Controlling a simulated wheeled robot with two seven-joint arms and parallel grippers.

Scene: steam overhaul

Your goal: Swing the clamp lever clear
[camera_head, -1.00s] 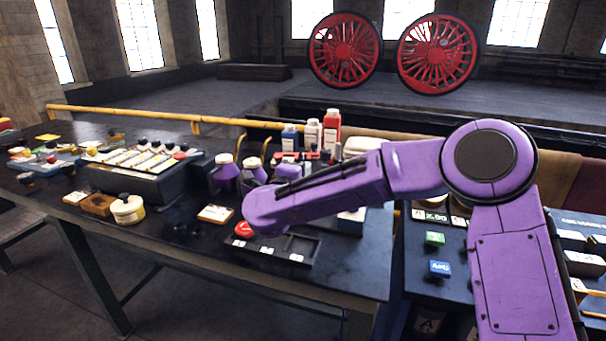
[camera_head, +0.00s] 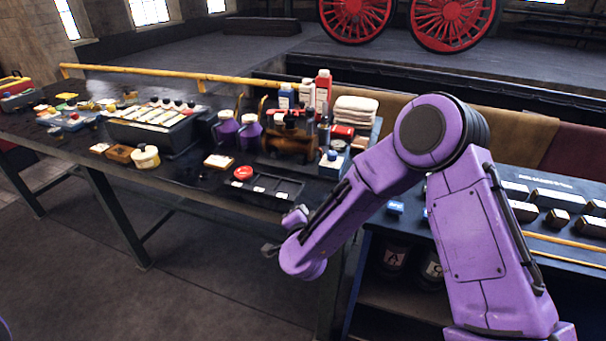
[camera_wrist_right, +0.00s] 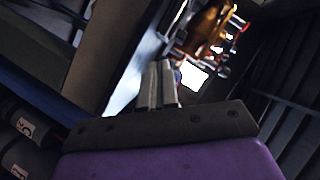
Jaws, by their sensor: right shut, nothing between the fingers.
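A brown-bronze fitting (camera_head: 290,142), likely the clamped piece, stands at the back of the bench behind the black tray; it also shows blurred at the top of the right wrist view (camera_wrist_right: 207,28). I cannot make out the clamp lever itself. My right gripper (camera_head: 268,250) hangs in front of the bench's front edge, below the tray and apart from the fitting. In the right wrist view its fingers (camera_wrist_right: 158,84) are together with nothing between them. My left gripper is not in view.
The black tray (camera_head: 262,199) and a red round knob (camera_head: 243,173) lie near the bench front. Two purple jugs (camera_head: 238,131), bottles (camera_head: 323,92) and folded cloths (camera_head: 356,112) stand around the fitting. A second bench (camera_head: 565,249) is at right.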

